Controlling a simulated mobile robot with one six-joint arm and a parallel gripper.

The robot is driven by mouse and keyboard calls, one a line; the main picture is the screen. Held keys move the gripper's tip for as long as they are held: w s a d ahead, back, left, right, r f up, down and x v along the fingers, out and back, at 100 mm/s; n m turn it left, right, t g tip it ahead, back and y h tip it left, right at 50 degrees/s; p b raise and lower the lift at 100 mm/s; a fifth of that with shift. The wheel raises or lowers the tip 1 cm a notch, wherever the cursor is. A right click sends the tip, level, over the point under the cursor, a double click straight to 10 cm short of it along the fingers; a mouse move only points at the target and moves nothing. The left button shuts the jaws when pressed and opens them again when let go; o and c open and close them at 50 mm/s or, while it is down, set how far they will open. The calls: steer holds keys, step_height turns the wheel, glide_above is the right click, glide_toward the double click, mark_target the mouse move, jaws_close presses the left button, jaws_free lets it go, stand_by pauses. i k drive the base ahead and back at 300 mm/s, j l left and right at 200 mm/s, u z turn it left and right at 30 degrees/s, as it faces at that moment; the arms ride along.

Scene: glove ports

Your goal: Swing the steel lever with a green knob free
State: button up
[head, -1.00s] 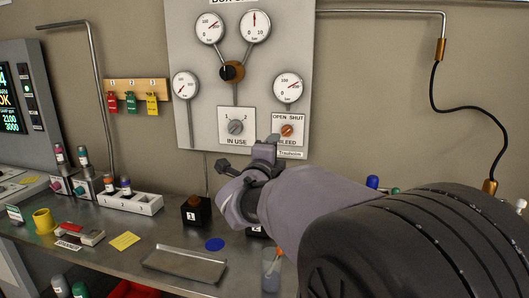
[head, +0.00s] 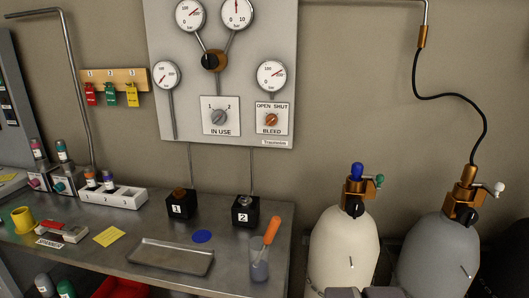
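A small green knob (head: 379,180) shows at the right side of the brass valve (head: 354,191) on top of the cream gas cylinder (head: 343,250). The lever under the knob is short and too small to make out well. A blue cap stands on top of this valve and a black handwheel is on its front. Purple-grey parts of my arm or gripper (head: 370,293) just show at the bottom edge, below and apart from the valve. My fingers cannot be made out.
A grey cylinder (head: 442,252) with a brass valve, a white knob and a black hose stands at the right. The bench (head: 110,265) at the left holds a tray, a cup with an orange-handled tool and black blocks. A gauge panel (head: 222,90) hangs behind.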

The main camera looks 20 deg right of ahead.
mark_target(378, 180)
steer(key=z, duration=1.25)
